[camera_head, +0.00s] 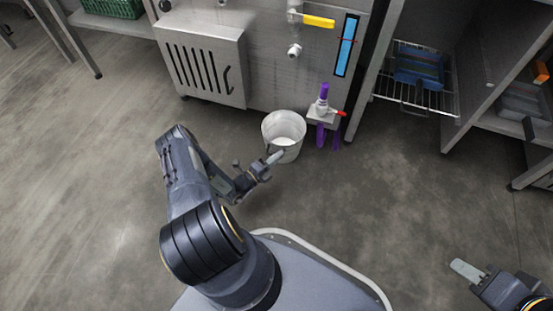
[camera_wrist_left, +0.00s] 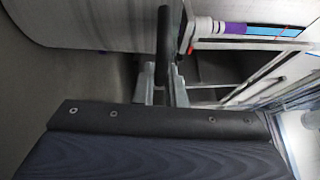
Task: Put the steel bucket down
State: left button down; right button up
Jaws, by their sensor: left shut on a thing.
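The steel bucket (camera_head: 291,154) is grey and upright, with a pale inside, in front of the steel cabinet in the head view. My left gripper (camera_head: 274,157) is at its near side, shut on its handle. In the left wrist view the dark handle grip (camera_wrist_left: 163,45) stands between the fingers (camera_wrist_left: 162,85), and the bucket's curved wall (camera_wrist_left: 90,22) fills the upper left. I cannot tell whether the bucket's base touches the floor. My right gripper (camera_head: 466,271) is at the lower right, partly cut off, with nothing seen in it; its opening is unclear.
A drain valve with a red handle and purple parts (camera_head: 322,112) is just right of the bucket. A steel cabinet (camera_head: 205,65) with a yellow-handled valve (camera_head: 318,21) stands behind. A rack with a blue tray (camera_head: 418,66) is at the right. The floor (camera_head: 380,190) nearby is clear.

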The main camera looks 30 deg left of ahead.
pick_arm(q)
jog(key=c, duration=1.5)
grip_release()
jog(key=shift+f, duration=0.1)
